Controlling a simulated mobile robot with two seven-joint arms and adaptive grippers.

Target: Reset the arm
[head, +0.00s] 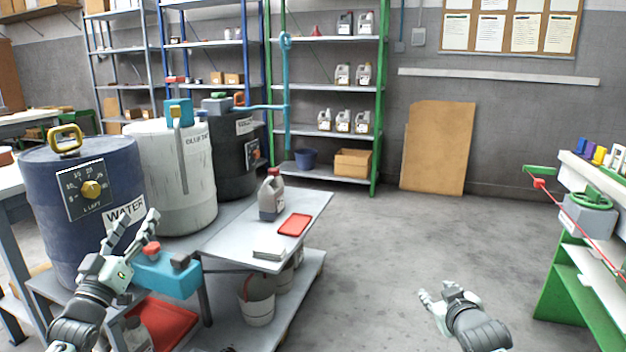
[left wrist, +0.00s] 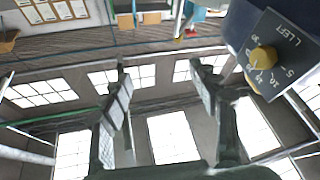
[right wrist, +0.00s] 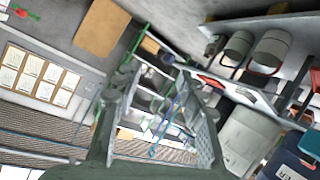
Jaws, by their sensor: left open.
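My left gripper (head: 136,232) is raised in front of the blue water drum (head: 85,180), near a teal block with a red knob (head: 166,272). I cannot tell whether it touches either. The left wrist view shows its two fingers (left wrist: 158,68) spread apart with nothing between them, and the drum's dial (left wrist: 264,58) at the right. My right gripper (head: 436,294) is low over bare floor, right of the bench. In the right wrist view its fingers (right wrist: 158,74) are apart and empty.
A white drum (head: 190,180) and a dark drum (head: 232,165) stand behind. A grey bench (head: 315,205) holds a jug (head: 271,197) and a red tray (head: 294,225). A green-framed bench (head: 565,285) stands at the right. The floor (head: 400,240) between the benches is clear.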

